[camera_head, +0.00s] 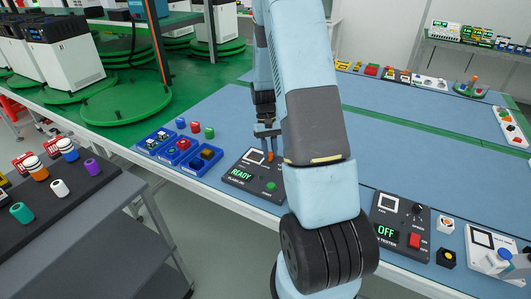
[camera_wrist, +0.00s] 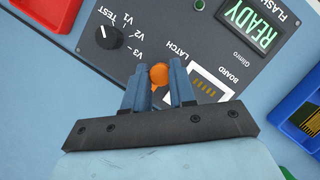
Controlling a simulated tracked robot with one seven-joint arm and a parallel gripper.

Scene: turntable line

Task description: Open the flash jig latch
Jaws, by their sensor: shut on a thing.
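The flash jig (camera_head: 239,181) is a dark panel on the blue bench, with a lit green READY display (camera_wrist: 248,25). Its orange latch (camera_wrist: 158,74) sits beside the LATCH label and the board slot (camera_wrist: 211,85). My gripper (camera_wrist: 159,80) is shut on the orange latch, one blue finger on each side of it. In the head view my gripper (camera_head: 267,143) reaches down over the jig, and my arm covers the jig's right part. A black knob (camera_wrist: 108,37) marked TEST, V1, V2 and V3 is on the same panel.
Blue trays (camera_head: 180,150) with parts stand left of the jig, and loose coloured pieces (camera_head: 195,127) lie behind them. A tester reading OFF (camera_head: 400,226) is to the right. A grey cart (camera_head: 75,205) stands at the left. The bench behind the jig is mostly clear.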

